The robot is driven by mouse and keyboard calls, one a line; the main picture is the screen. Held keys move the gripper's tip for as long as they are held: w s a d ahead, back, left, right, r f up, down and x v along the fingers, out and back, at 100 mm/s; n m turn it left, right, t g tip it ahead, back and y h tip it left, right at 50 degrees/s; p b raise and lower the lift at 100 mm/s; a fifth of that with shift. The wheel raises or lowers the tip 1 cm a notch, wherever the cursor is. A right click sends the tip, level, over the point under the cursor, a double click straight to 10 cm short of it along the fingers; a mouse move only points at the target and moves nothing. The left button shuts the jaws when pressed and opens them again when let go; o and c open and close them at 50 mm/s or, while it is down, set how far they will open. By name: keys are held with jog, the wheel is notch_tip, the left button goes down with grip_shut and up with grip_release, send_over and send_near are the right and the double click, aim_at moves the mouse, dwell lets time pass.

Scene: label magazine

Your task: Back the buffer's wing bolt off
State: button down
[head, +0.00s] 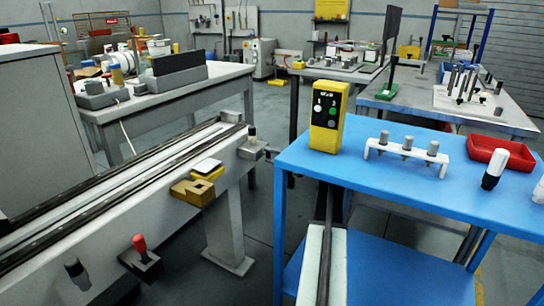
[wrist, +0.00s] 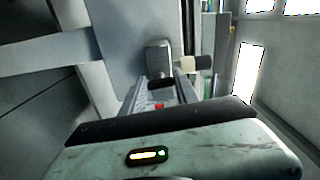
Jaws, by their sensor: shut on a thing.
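In the wrist view my gripper (wrist: 161,83) is shut on a small dark piece, which I take for the wing bolt (wrist: 160,86); its shape is mostly hidden between the jaws. Just beyond the fingertips stands a grey block (wrist: 157,58). A pale stub with a dark end (wrist: 190,63) is at its right. I cannot tell for certain whether this is the buffer.
The conveyor side carries yellow blocks (head: 195,187) and a red-topped knob (head: 140,250). The blue table (head: 370,185) at right holds a yellow button box (head: 328,116), a white rack (head: 405,152) and a red tray (head: 487,150). Open floor shows between conveyor and table.

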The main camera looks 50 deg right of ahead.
jog(key=shift+s, duration=0.1)
jog(key=c, duration=0.9)
grip_release()
jog(key=v, duration=0.7)
jog(key=shift+s+d, duration=0.15)
jog(key=shift+s, duration=0.2)
